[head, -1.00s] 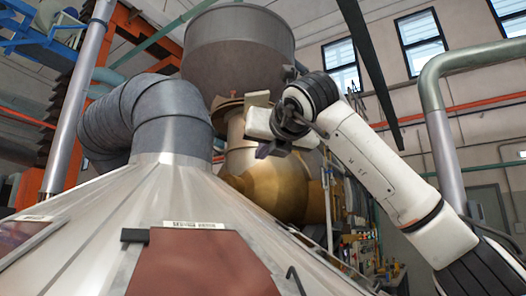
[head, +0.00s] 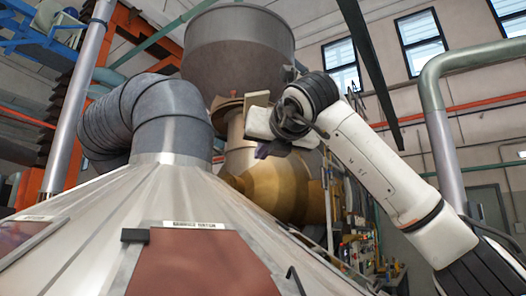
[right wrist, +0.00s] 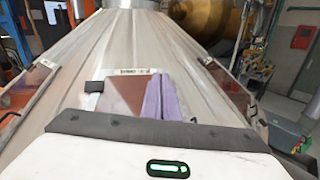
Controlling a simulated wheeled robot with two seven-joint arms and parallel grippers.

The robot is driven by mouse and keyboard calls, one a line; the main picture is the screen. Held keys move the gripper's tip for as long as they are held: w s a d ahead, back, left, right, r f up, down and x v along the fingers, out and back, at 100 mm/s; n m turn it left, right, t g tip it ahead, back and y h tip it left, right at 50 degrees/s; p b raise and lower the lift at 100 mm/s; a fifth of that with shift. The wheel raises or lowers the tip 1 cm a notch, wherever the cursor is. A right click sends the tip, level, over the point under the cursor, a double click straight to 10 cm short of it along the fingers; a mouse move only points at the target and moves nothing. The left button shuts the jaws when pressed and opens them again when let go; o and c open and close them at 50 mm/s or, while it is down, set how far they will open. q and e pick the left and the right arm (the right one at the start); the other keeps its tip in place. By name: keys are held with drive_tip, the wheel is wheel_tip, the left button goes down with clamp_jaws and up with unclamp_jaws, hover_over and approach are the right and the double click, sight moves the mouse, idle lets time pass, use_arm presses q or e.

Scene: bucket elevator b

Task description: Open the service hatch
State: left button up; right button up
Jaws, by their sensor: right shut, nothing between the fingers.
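The service hatch (head: 205,265) is a reddish-brown panel on the sloping metal cone, with a small label (head: 194,225) along its top edge. A black block (head: 135,235) sits at its upper left corner. The panel lies flat in its frame and looks closed; its lower part is cut off in the head view. My right gripper (head: 263,150) is raised above and beyond the hatch, apart from it. In the right wrist view its purple fingers (right wrist: 158,98) are together and empty, covering the right part of the hatch (right wrist: 125,92). My left gripper is not in view.
The metal cone (head: 90,235) fills the foreground, with a grey ribbed duct (head: 170,115) rising from its top. A brass-coloured vessel (head: 280,190) and a grey hopper (head: 238,50) stand behind my right gripper. A dark bent handle (head: 296,278) sits right of the hatch.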

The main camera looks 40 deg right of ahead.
drive_tip(key=o, duration=0.6)
